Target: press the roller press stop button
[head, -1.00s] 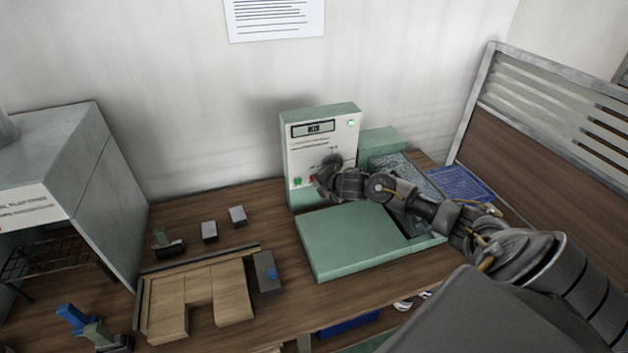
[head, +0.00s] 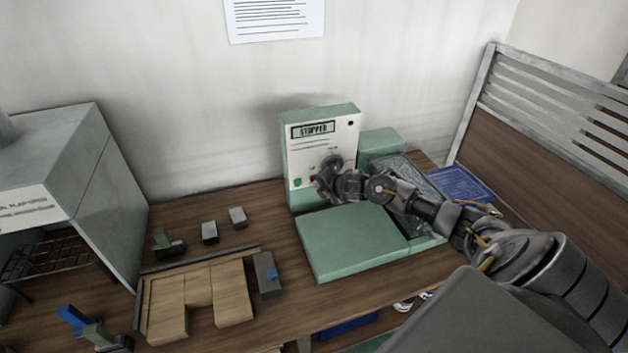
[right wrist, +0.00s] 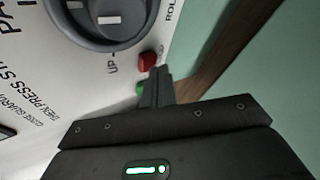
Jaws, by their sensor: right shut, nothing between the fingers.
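The roller press (head: 350,240) is a green machine with an upright white control panel (head: 305,150) at its back. Its display (head: 313,130) reads "STOPPED" and the lamp at the panel's upper right is dark. The red stop button (right wrist: 147,60) shows in the right wrist view, with the green button (right wrist: 141,89) partly hidden behind my fingers. My right gripper (right wrist: 160,72) is shut and empty, its tips right by the red button; I cannot tell if they touch it. In the head view my right gripper (head: 322,184) is in front of the panel. My left gripper is not in view.
A grey dial (right wrist: 105,20) sits beside the red button. Wooden blocks (head: 200,295) and small grey parts (head: 238,216) lie on the table to the left. A grey cabinet (head: 100,170) stands at far left, a slatted partition (head: 540,140) at right.

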